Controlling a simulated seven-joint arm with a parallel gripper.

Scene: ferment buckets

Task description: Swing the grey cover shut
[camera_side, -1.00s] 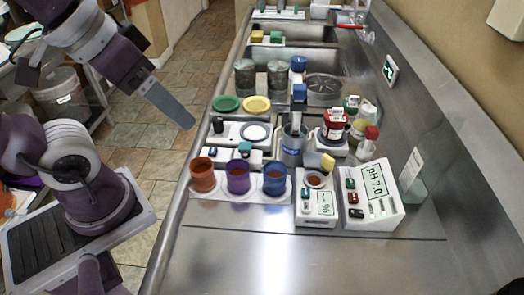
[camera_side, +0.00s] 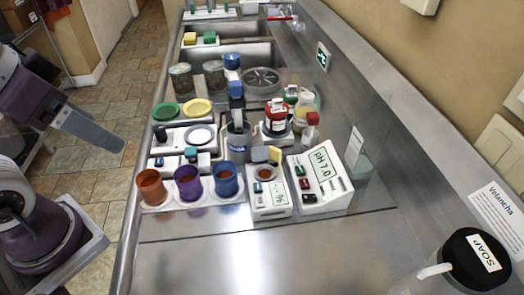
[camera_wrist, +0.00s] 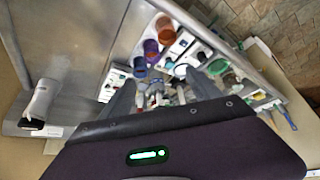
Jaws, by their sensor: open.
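A small raised grey flap with a yellow part beside it (camera_side: 260,154) stands at the back of a white meter marked "%" (camera_side: 269,197); it looks like the grey cover, standing up behind a round brown well. My gripper (camera_side: 118,143) hangs at the left in the side view, over the floor beyond the counter edge and well apart from the meter. In the wrist view my gripper (camera_wrist: 163,92) has its two grey fingers spread, with nothing held between them. The cover is not clearly made out in the wrist view.
Orange, purple and blue cups (camera_side: 188,183) stand left of the meter. A pH meter (camera_side: 321,180) is close on its right. A grey mug (camera_side: 238,138) and a red-lidded jar (camera_side: 277,117) stand behind. The front counter is clear; a soap bottle (camera_side: 474,262) is at lower right.

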